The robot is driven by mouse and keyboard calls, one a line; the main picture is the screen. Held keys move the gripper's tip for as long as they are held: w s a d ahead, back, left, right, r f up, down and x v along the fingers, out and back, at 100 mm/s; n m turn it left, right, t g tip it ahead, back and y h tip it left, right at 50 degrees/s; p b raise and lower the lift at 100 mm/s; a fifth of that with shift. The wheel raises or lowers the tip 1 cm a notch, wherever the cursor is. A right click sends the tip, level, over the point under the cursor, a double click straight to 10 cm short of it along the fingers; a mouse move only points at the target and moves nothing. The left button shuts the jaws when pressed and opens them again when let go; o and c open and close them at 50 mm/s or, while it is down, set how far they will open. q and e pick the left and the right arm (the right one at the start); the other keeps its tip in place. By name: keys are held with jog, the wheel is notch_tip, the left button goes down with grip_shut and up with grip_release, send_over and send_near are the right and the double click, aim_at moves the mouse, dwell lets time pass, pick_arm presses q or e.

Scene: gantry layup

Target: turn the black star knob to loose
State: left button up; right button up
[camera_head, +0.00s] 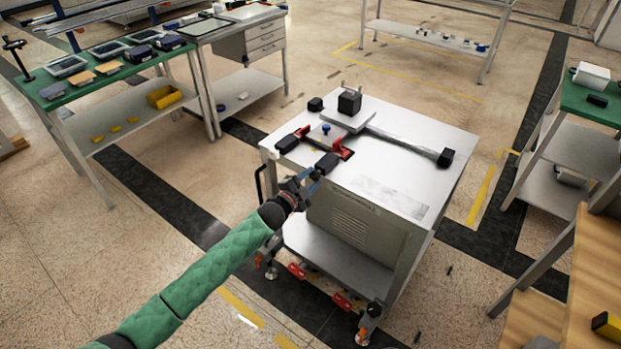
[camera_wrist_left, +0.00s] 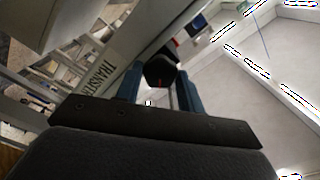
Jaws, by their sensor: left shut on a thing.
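The black star knob (camera_wrist_left: 160,71) shows in the left wrist view as a dark faceted knob with a small red mark on its face. It sits between the two blue fingers of my left gripper (camera_wrist_left: 158,85), which is shut on it. In the head view my left gripper (camera_head: 309,182) is at the near left edge of the grey cart's top (camera_head: 390,185), and the knob cannot be made out clearly there. My right gripper is in neither view.
On the cart top are red clamps with black pads (camera_head: 327,163), a black cube (camera_head: 349,101) on a plate, and a grey bar with a black end (camera_head: 445,157). A green-topped bench (camera_head: 105,72) stands at left. Floor around the cart is mostly clear.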

pick_arm(q)
jog(key=n, duration=0.3)
jog(key=n+p, duration=0.1)
jog(key=n, duration=0.3)
jog(key=shift+n, duration=0.3)
jog(key=shift+f+n, duration=0.1)
jog(key=shift+n, duration=0.5)
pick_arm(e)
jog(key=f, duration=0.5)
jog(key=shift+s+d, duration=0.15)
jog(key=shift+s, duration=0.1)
pick_arm(q)
jog(key=shift+n, duration=0.3)
jog(key=o, duration=1)
jog(key=shift+c, duration=0.2)
jog(key=shift+a, duration=0.1)
jog(key=shift+s+a, duration=0.15)
jog(key=shift+s, duration=0.1)
jog(key=b+v, duration=0.2)
jog(key=v, duration=0.5)
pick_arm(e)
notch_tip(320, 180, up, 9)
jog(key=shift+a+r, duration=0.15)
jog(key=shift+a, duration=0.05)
